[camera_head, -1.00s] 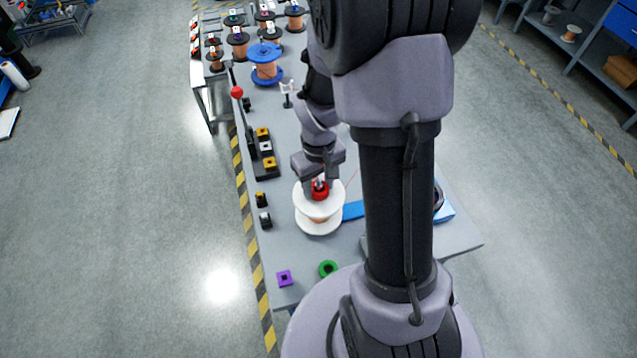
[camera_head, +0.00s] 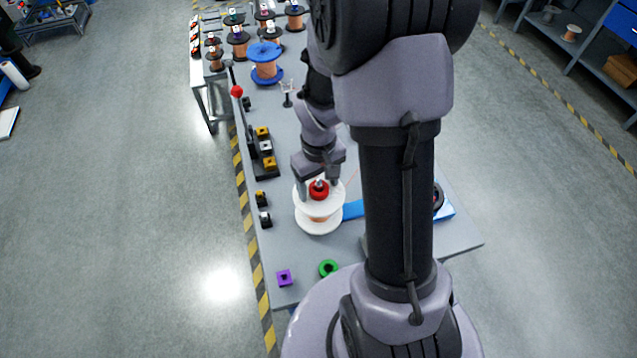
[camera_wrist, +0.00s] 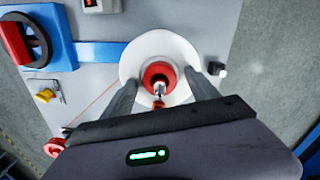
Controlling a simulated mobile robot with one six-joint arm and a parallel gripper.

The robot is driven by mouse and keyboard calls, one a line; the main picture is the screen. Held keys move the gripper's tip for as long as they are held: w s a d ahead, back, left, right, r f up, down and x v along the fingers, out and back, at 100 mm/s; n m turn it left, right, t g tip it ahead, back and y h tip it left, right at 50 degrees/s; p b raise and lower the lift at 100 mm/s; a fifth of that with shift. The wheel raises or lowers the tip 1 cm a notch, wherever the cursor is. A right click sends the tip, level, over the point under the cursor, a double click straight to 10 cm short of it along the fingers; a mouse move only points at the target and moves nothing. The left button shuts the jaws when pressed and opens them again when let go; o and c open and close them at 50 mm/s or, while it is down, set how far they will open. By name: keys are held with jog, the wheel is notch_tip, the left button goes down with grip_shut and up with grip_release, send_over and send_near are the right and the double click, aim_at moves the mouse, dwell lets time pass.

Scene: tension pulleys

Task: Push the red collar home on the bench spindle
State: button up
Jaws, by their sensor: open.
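The red collar (camera_head: 319,190) sits around the metal spindle tip (camera_head: 319,183) at the top of a white-flanged spool (camera_head: 317,214) wound with copper wire. In the wrist view the red collar (camera_wrist: 159,77) lies near the centre of the white flange (camera_wrist: 147,45), with the spindle end (camera_wrist: 160,90) showing inside it. My gripper (camera_head: 319,190) is open. Its fingers (camera_wrist: 162,82) stand on either side of the collar, apart from it, over the flange. Whether the collar touches the flange cannot be told.
A blue strip (camera_head: 353,210) runs right from the spool. A green ring (camera_head: 328,268) and a purple square piece (camera_head: 284,277) lie on the near bench. A red-knobbed lever (camera_head: 237,91) stands at the left edge. A blue spool (camera_head: 265,63) stands farther back.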

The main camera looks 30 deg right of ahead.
jog(key=shift+r, duration=0.1)
notch_tip(320, 180, up, 17)
jog(key=p, duration=0.6)
jog(key=shift+r+p, duration=0.15)
jog(key=shift+p, duration=0.25)
